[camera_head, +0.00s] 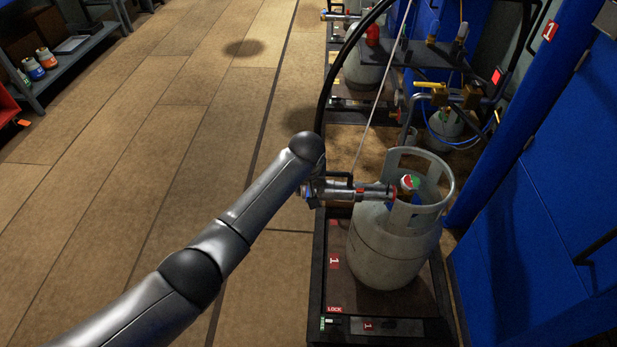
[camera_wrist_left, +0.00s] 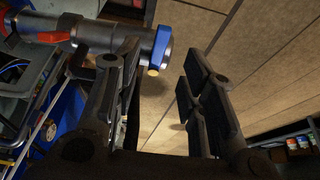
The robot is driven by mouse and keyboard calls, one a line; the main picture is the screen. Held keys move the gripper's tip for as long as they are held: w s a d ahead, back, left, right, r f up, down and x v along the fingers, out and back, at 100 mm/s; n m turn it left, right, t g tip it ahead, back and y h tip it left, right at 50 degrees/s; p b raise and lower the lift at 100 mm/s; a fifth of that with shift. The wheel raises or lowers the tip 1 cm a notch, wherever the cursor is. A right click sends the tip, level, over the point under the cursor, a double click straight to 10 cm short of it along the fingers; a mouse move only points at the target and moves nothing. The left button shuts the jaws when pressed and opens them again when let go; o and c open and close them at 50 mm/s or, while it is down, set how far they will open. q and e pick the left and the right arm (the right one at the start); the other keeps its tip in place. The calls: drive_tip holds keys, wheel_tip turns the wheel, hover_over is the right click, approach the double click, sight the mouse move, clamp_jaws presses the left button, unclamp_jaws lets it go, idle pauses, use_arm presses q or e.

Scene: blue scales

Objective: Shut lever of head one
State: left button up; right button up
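The filling head one (camera_head: 345,191) is a silver cylinder lying level, joined at its right end to the valve of a grey gas cylinder (camera_head: 385,250). In the left wrist view the head (camera_wrist_left: 110,36) enters from the upper left. A blue lever-like part (camera_wrist_left: 160,47) with a brass knob sits at its end. My left gripper (camera_wrist_left: 164,66) is open and empty, its dark fingers spread, with the blue part ahead between the fingertips, nearer the left finger. I cannot tell whether they touch. In the head view my wrist hides most of the gripper. My right gripper is not in view.
The cylinder stands on a black-framed scale (camera_head: 390,328) marked 1. A black hose (camera_head: 325,90) arches above the head. A pipe with a yellow-handled valve (camera_head: 430,86) is behind. Blue panels (camera_head: 560,190) close off the right. The wooden floor (camera_head: 170,110) at left is clear.

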use_arm(q)
drive_tip(key=v, duration=0.5)
drive_tip(key=shift+s+r, duration=0.1)
drive_tip(key=shift+r, duration=0.15)
